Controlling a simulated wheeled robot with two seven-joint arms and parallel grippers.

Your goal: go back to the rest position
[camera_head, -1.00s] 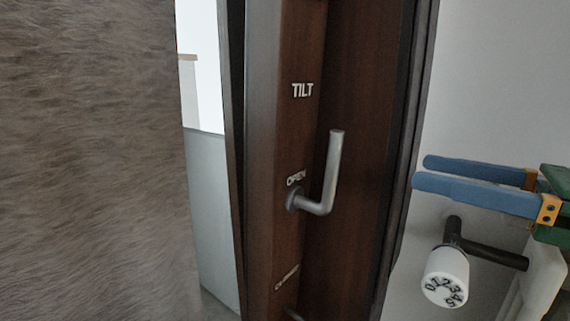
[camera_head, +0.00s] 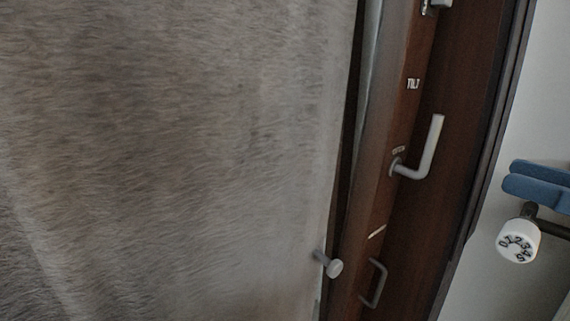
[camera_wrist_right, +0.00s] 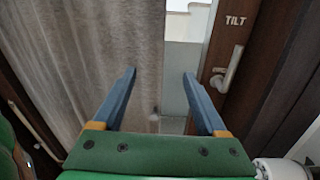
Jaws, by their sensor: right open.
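My right gripper (camera_head: 538,187) is at the right edge of the head view, its blue fingers in front of the pale wall. In the right wrist view the two blue fingers (camera_wrist_right: 160,88) stand wide apart with nothing between them. A grey lever handle (camera_head: 425,155) is on the dark brown frame, under the words TILT and OPEN. The handle also shows in the right wrist view (camera_wrist_right: 229,72), to the right of the fingers and apart from them. My left gripper is not in the head view.
A grey-brown furry-textured panel (camera_head: 170,150) fills the left of the head view. A small round knob (camera_head: 333,268) sits at its lower right edge. A curved pull handle (camera_head: 376,284) is low on the frame. A white numbered dial (camera_head: 518,241) is below my right gripper.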

